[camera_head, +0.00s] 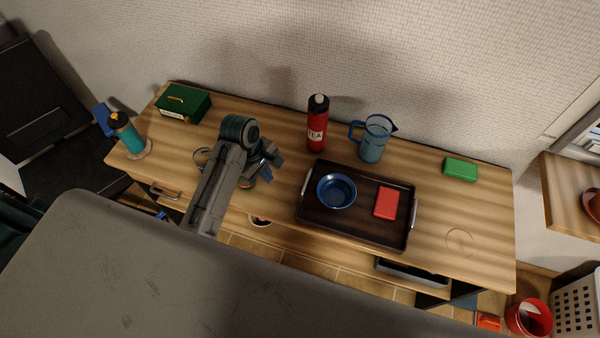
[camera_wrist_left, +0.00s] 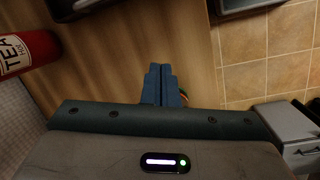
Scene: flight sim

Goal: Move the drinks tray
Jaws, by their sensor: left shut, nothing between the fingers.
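The drinks tray (camera_head: 352,230) is dark brown with a metal handle at its left and right ends. It lies flat on the wooden counter in the head view. A blue bowl (camera_head: 337,191) and a red block (camera_head: 386,203) are on it. My left gripper (camera_head: 270,157) is over the counter, left of the tray and apart from it. Its fingers are together and empty in the left wrist view (camera_wrist_left: 162,84). It partly hides a small coloured item (camera_head: 247,184) below. My right gripper is not in view.
A red TEA bottle (camera_head: 317,125) and a blue jug (camera_head: 374,138) stand behind the tray. A green block (camera_head: 460,169) lies to the right. A green box (camera_head: 183,104) and a teal bottle (camera_head: 126,132) are at the left. The wooden counter (camera_head: 485,215) has bare room right of the tray.

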